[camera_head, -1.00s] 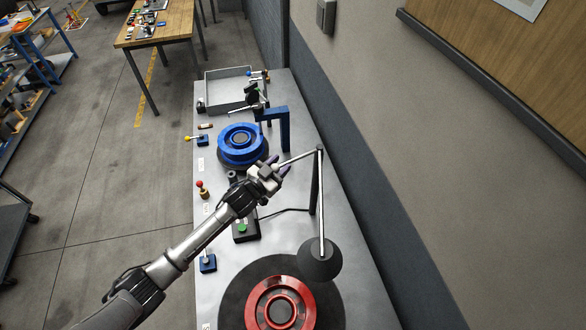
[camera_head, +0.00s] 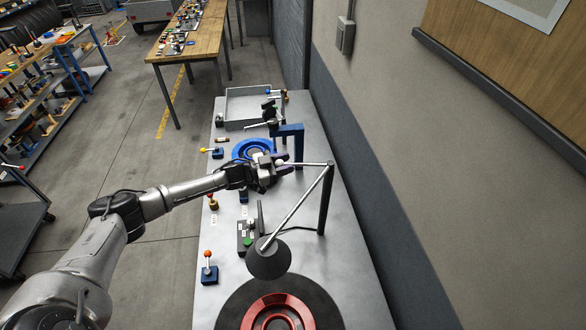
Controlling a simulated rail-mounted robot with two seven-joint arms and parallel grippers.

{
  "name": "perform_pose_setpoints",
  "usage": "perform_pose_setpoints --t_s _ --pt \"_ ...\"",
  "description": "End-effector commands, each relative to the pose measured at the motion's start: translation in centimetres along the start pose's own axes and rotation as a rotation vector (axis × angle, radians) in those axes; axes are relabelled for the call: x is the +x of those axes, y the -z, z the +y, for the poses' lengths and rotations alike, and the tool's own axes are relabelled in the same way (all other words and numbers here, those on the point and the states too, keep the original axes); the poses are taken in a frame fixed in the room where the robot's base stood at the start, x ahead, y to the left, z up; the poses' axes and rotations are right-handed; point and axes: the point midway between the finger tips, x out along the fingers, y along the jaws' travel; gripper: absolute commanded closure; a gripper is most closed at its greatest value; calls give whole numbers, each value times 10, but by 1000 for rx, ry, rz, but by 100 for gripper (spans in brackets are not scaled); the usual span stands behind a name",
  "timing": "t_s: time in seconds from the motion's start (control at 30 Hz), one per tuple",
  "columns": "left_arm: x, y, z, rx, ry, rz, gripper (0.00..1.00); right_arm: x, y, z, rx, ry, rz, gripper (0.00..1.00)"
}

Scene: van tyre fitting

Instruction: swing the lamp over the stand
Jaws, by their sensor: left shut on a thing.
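The lamp has a dark shade (camera_head: 268,262), a thin arm and a black upright post (camera_head: 325,202). A short rod runs left from the post's top. My left gripper (camera_head: 283,165) is shut on the end of that rod, near the blue wheel, and hides the tip. The shade hangs at the far-left edge of the black round base (camera_head: 238,308), which carries a red ring (camera_head: 296,302); in the picture it overlaps the base's rim. The blue wheel (camera_head: 250,148) lies farther back, partly behind my gripper. My right gripper is not in view.
A control box with a green button (camera_head: 244,240) stands left of the post. Small levers line the bench's left edge, one with an orange knob (camera_head: 209,270). A blue bracket (camera_head: 297,144) and a grey tray (camera_head: 240,107) stand at the back. The wall rises close on the right.

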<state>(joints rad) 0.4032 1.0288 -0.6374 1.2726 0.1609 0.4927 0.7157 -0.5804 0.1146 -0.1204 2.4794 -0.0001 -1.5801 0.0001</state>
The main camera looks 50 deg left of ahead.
Motion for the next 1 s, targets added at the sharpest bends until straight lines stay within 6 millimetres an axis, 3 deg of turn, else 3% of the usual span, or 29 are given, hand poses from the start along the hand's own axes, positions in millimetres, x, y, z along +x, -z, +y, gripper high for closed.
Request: perform_pose_setpoints --t_s 0.37,0.4,0.6,1.0 --pt "-3 -4 -6 -4 14 -12 100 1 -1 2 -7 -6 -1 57" --pt "-3 -4 -5 -4 14 -12 60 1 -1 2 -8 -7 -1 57" --pt "-2 -3 -4 -3 11 -9 42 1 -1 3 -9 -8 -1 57" --pt "-11 -4 -3 -3 6 -7 42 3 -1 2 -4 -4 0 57"
